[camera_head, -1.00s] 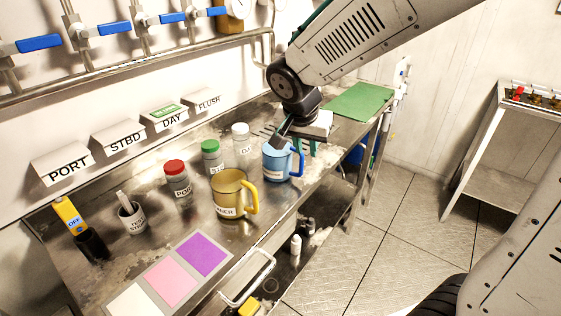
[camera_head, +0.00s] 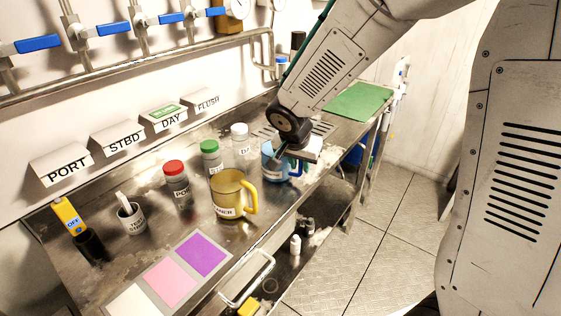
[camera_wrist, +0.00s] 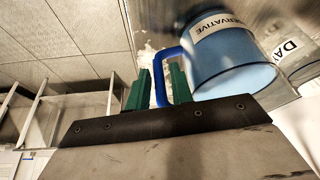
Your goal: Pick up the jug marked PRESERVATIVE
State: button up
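The blue jug (camera_head: 270,163) stands on the steel bench, partly hidden behind my gripper in the head view. In the wrist view the jug (camera_wrist: 235,62) shows a label ending in "ERVATIVE", and its darker blue handle (camera_wrist: 160,78) points toward my gripper. My gripper (camera_wrist: 159,88) has two green fingers, one on each side of the handle's upright bar. The fingers are apart, with a gap visible on the left of the bar; the right finger is close to it. In the head view my gripper (camera_head: 290,160) is low over the jug.
A yellow jug (camera_head: 229,196) stands left of the blue one. Jars with red (camera_head: 174,168), green (camera_head: 209,147) and white (camera_head: 239,130) lids stand behind. A green mat (camera_head: 362,101) lies at the bench's far end. The bench's front edge is close to the jugs.

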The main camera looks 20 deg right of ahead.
grip_shut()
jog(key=shift+r, duration=0.1)
dwell(1.2)
